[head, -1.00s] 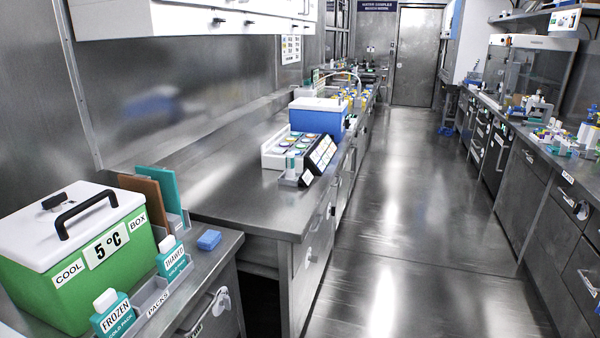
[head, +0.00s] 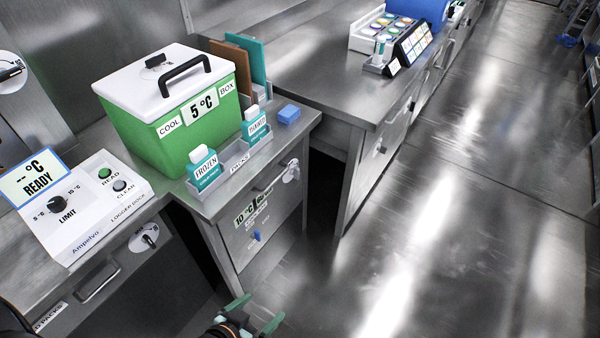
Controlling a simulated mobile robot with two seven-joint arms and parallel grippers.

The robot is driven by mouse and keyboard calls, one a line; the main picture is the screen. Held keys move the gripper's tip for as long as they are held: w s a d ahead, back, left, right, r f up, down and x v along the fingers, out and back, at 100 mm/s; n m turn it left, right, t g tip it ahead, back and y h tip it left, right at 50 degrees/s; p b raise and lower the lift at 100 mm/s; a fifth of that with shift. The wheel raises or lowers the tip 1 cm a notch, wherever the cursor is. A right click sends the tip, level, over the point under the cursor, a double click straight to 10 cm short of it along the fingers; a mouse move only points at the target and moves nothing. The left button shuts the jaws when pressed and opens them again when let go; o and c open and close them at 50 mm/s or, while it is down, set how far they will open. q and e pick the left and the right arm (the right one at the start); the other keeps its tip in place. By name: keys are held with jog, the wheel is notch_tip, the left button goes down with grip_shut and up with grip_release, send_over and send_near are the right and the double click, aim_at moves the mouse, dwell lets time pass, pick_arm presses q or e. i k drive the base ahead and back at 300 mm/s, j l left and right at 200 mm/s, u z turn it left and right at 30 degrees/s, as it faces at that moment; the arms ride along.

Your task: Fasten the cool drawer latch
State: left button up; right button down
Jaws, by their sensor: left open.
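The green cool box (head: 170,125) with a white lid stands on a steel counter. Below it is a steel drawer front (head: 262,187) with a bar handle. A pale round latch-like fitting (head: 291,172) sits at this drawer's right end; its exact position is too small to tell. Lower on the same cabinet are a "10 °C" label (head: 252,207) and a small blue part (head: 256,235). My left gripper (head: 254,314), with green fingers, is open and empty at the bottom edge, low in front of the cabinet and apart from it. My right gripper is not in view.
A logger dock (head: 85,205) stands on the left counter, above a drawer with another round fitting (head: 146,238). The floor (head: 450,240) at right is clear.

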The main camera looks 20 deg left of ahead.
aim_at(295, 171)
jog(key=u, duration=0.95)
jog(key=i+l+u, duration=0.15)
jog(key=l+u, duration=1)
jog(key=l, duration=0.65)
jog(key=l+u, duration=0.35)
jog(key=l, duration=0.6)
jog(key=k+l, duration=0.1)
jog(key=l, duration=0.85)
jog(key=k+l+u, duration=0.1)
jog(key=l, duration=0.35)
jog(key=k+l, duration=0.15)
jog(key=l, duration=0.35)
